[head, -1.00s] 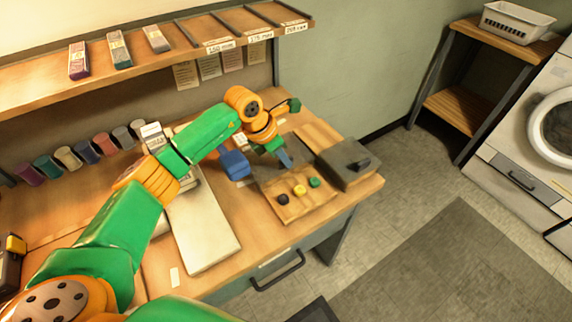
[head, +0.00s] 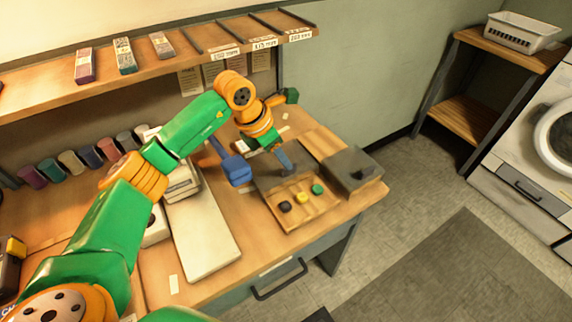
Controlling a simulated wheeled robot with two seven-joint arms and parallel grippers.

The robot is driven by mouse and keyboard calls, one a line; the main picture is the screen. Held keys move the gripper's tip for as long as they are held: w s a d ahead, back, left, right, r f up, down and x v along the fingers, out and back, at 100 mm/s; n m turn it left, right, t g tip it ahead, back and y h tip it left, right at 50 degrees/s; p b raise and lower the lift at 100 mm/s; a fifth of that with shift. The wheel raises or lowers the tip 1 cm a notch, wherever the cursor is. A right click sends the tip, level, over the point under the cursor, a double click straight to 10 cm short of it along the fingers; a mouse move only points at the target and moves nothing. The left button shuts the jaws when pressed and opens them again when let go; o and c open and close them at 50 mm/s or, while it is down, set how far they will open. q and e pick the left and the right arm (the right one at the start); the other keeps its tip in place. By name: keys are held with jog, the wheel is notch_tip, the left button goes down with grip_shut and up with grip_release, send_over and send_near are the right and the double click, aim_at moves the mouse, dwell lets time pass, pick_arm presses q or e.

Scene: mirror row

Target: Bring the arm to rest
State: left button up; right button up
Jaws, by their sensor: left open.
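My left arm, green and orange, reaches in from the left over the workbench (head: 222,268). My left gripper (head: 288,166) is at its end, pointing down above the back part of a wooden tray (head: 296,222). Its jaws are open, and I see nothing held between them. My right gripper is not in view.
A dark grey box (head: 352,170) stands right of the tray, and a blue object (head: 238,170) left of it. A pale board (head: 200,235) lies nearer the left. Several coloured cylinders (head: 72,162) line the back. A shelf (head: 190,62) hangs above.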

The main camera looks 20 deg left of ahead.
pick_arm(q)
jog(key=shift+v, duration=1.15)
